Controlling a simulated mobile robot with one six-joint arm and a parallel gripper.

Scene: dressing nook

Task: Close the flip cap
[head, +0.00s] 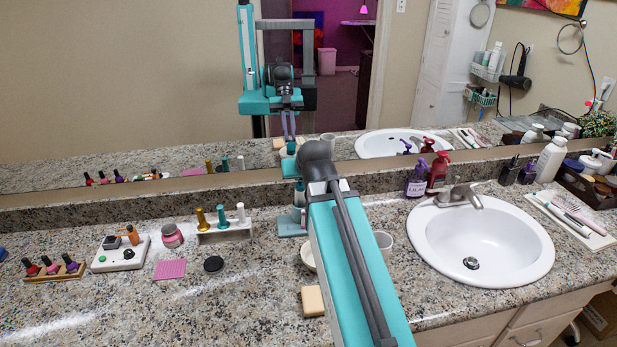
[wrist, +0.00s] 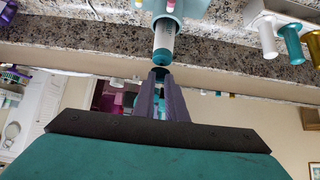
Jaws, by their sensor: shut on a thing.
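A pale bottle (wrist: 163,40) with a teal flip cap (wrist: 162,58) stands in a teal holder (wrist: 185,6); the wrist view shows it upside down. In the head view the bottle (head: 299,196) and holder (head: 290,224) are partly hidden behind my arm. My gripper (wrist: 162,72) is at the cap end of the bottle, its dark fingers close together and shut on a small part of the cap. The lid's angle is too small and hidden to tell. In the head view my gripper shows only in the mirror (head: 288,124).
The sink (head: 480,240) and pump bottles (head: 438,172) are at right. The mirror is close behind.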

